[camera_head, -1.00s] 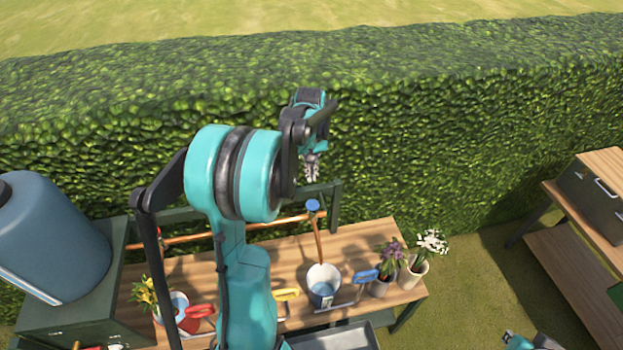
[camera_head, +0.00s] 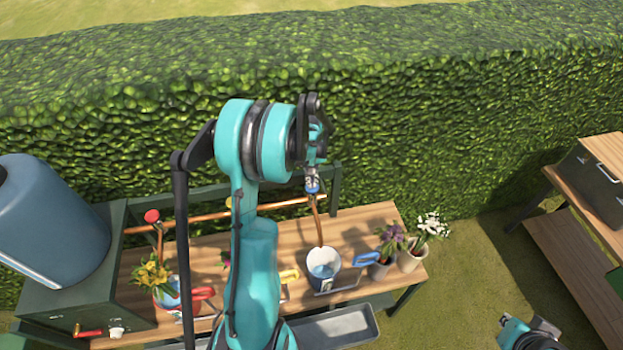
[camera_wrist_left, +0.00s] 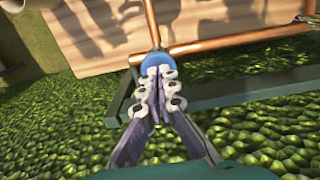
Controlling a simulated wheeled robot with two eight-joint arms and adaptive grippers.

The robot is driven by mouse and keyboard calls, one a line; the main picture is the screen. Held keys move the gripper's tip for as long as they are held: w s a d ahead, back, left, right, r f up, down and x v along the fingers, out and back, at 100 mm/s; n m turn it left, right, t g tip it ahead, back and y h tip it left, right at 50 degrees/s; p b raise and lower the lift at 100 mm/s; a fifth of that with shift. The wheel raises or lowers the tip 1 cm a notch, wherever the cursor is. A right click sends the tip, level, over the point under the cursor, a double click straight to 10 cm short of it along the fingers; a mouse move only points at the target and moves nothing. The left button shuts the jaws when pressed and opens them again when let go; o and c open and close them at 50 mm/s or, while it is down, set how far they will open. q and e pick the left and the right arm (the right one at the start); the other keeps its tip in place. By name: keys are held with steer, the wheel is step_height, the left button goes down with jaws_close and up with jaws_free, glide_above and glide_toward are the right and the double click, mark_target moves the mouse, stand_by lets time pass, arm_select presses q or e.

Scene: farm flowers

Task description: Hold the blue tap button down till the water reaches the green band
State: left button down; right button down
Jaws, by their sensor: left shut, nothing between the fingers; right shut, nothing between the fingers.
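The blue tap button (camera_head: 312,190) tops a copper spout at the back of the wooden bench. My left gripper (camera_head: 312,178) is shut and empty, its fingertips at the top of the button, seemingly touching it. In the left wrist view the pale fingertips (camera_wrist_left: 158,75) meet the blue button (camera_wrist_left: 154,59). Whether it is pressed down I cannot tell. My right gripper (camera_head: 505,322) is small at the lower right, away from the bench.
A red tap button (camera_head: 152,216) stands further left, with yellow flowers (camera_head: 152,272) below. Blue (camera_head: 367,259), yellow and red handles line the bench front. Two potted flowers stand at right, white (camera_head: 432,224) and purple. A big blue barrel (camera_head: 50,220) is at left.

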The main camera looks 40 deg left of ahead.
arm_select(q)
step_height(320, 180, down, 2)
steer(key=shift+f+b, duration=0.15)
steer(key=shift+b, duration=1)
steer(key=shift+s+d, duration=0.1)
steer(key=shift+s, duration=0.05)
steer(key=shift+s+d, duration=0.15)
steer(key=shift+w+a, duration=0.2)
steer(key=shift+w, duration=0.05)
stand_by(6.2)
